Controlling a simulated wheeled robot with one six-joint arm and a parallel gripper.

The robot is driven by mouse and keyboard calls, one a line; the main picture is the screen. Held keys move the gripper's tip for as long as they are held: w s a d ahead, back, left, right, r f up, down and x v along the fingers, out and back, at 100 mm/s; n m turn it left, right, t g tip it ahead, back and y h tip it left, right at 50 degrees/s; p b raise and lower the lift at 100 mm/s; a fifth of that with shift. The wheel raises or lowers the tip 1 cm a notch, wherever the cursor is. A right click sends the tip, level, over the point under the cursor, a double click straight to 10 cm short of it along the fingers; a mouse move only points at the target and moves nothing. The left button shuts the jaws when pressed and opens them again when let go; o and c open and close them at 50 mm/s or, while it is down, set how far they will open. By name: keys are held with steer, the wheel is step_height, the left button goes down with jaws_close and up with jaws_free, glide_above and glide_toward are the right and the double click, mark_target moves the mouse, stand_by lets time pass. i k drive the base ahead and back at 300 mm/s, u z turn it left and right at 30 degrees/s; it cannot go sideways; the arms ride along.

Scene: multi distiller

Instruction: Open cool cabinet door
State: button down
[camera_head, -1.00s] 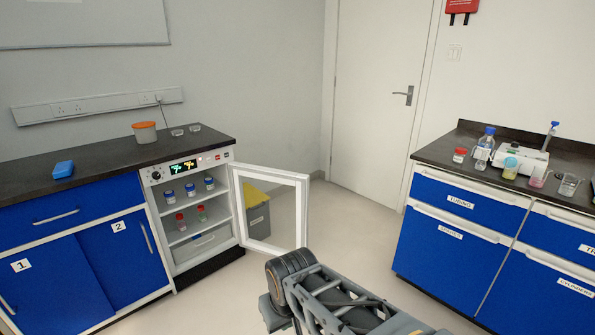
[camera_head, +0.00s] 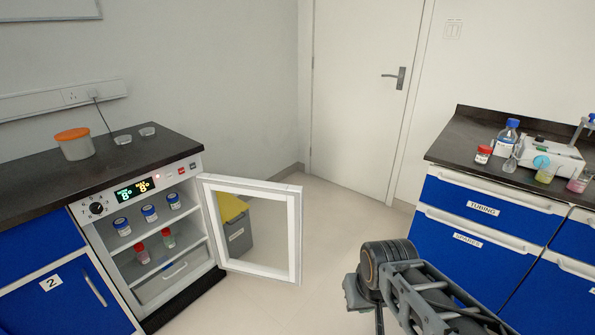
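The cool cabinet (camera_head: 97,232) stands under the left bench, with a lit display and a knob on its top panel. Its white-framed glass door (camera_head: 295,235) is swung wide open, hinged on the cabinet's right side. Inside, blue-lidded jars (camera_head: 149,214) stand on the upper shelf. My arm shows at the bottom right, apart from the door. Its gripper fingers are not visible.
A yellow-lidded grey bin (camera_head: 238,236) stands behind the open glass door. The right bench with blue drawers (camera_head: 487,211) holds bottles and a white device. An orange-lidded tub (camera_head: 74,144) sits on the left bench. Floor (camera_head: 335,205) between the benches is clear.

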mark_target(255, 226)
steer(key=i, duration=0.95)
steer(key=u, duration=0.75)
steer(key=i, duration=0.55)
steer(key=u, duration=0.45)
